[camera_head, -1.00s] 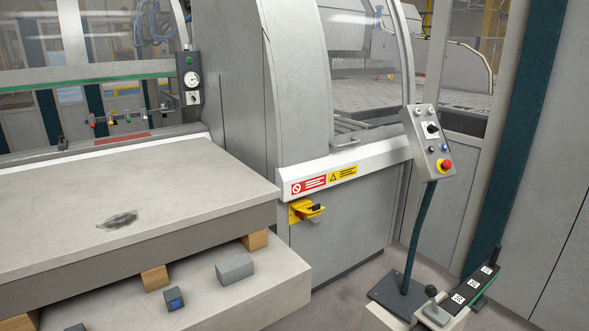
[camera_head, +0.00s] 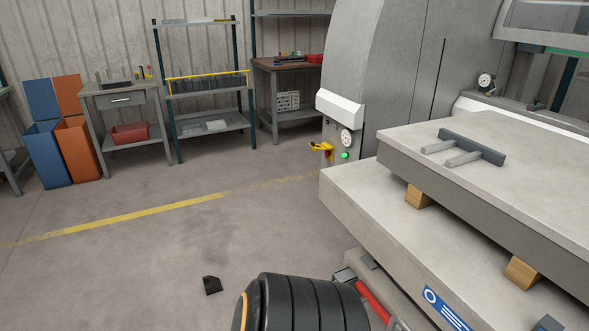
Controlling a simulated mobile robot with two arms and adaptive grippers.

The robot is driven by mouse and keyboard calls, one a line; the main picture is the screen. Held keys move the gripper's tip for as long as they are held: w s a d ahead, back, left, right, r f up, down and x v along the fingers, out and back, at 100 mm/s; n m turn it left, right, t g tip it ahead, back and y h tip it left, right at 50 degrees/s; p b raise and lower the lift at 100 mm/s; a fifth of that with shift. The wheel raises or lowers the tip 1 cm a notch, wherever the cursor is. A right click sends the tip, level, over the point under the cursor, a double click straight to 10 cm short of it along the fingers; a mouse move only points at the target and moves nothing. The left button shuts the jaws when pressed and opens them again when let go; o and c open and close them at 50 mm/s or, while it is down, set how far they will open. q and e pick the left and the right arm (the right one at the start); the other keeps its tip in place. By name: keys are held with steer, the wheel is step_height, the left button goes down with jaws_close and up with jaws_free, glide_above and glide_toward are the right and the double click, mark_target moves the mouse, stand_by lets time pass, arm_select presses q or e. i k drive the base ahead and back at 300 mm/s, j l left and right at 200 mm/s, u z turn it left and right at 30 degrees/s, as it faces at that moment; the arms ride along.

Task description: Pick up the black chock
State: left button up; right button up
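A small black wedge-like block, which looks like the black chock (camera_head: 212,285), lies on the grey floor in the lower middle-left of the head view. It stands apart from other objects, with bare floor around it. Neither of my grippers is in view.
A large black ribbed cylinder (camera_head: 312,304) is right of the chock at the bottom edge. Behind it are the machine's stepped pale slabs (camera_head: 345,205). A yellow floor line (camera_head: 150,211), bins (camera_head: 48,155), a workbench (camera_head: 108,96) and shelves (camera_head: 208,90) lie farther back. The left floor is clear.

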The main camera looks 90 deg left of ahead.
mark_target(212, 285)
steer(key=u, duration=3.5)
steer(key=i+l+u, duration=0.15)
steer(key=i+l, duration=0.9)
steer(key=i, duration=0.1)
